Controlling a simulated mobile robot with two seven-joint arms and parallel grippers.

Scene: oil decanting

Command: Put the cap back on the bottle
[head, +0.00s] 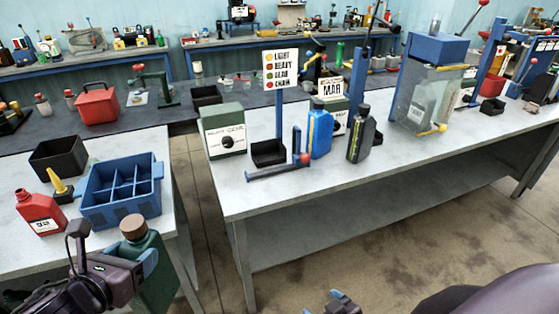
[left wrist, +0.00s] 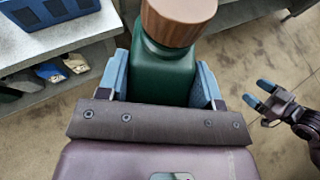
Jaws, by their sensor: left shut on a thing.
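My left gripper (head: 140,264) is shut on the green bottle (head: 158,272), which it holds upright in front of the left bench. The brown cap (head: 133,228) sits on top of the bottle's neck; I cannot tell whether it is screwed tight. In the left wrist view the bottle (left wrist: 163,72) is between the two blue fingers of the left gripper (left wrist: 165,82), with the cap (left wrist: 178,20) above it. My right gripper (left wrist: 259,95) is open and empty, apart from the bottle to its right. Its fingertips barely show at the bottom of the head view.
The left bench carries a blue divided crate (head: 105,212), a red jug (head: 40,214) and a black bin (head: 57,157). The right bench (head: 262,205) holds a blue bottle (head: 319,132), a dark bottle (head: 360,138) and a green box (head: 223,130). Open floor lies between the benches.

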